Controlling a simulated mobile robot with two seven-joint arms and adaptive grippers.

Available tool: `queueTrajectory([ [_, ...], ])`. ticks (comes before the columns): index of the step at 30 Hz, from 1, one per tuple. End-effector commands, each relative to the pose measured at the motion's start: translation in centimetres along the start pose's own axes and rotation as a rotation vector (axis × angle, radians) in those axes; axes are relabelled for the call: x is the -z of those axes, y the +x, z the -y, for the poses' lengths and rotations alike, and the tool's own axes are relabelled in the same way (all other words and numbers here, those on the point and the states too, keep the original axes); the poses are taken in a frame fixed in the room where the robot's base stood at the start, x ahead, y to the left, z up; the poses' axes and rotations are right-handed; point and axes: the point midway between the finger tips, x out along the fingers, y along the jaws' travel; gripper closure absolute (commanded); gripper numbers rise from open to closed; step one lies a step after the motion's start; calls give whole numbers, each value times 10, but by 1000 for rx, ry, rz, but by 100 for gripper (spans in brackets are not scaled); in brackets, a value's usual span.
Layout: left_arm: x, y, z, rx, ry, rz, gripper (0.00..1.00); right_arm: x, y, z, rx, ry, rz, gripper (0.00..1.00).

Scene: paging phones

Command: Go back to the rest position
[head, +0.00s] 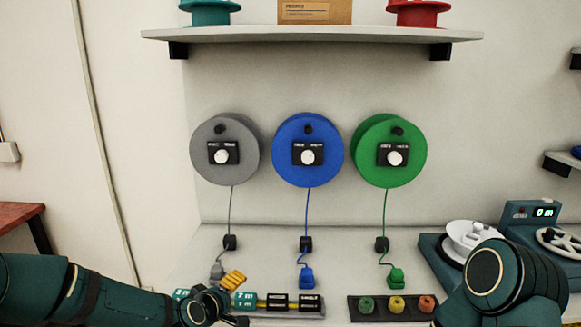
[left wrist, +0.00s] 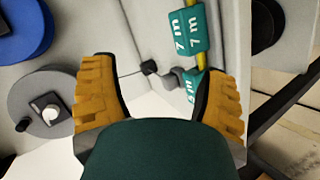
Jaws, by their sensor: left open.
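My left gripper (head: 234,281) is low in the head view, over the near part of the counter and close to the tags there. In the left wrist view its orange fingers (left wrist: 160,95) stand wide apart with nothing between them. Teal "7 m" tags (left wrist: 190,32) on a yellow bar show beyond the gap; a teal tag (head: 244,300) shows beside the gripper in the head view. My right arm comes in at the lower right, and its gripper is out of view.
Grey (head: 224,170), blue (head: 307,175) and green reels (head: 390,172) hang on the wall, their cords reaching the counter (head: 340,250). A dark tray (head: 375,315) holds colored rings. A machine (head: 440,255) reads "0 m" at right. A shelf (head: 310,34) runs above.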

Motion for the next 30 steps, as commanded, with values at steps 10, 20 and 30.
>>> queueTrajectory([
  [10,-158,-36,174,322,405,458,26,0,0,0,0,0,0,53],
  [20,-211,-92,249,441,608,715,26,0,0,0,0,0,0,53],
  [30,-212,-94,251,444,613,721,26,0,0,0,0,0,0,53],
])
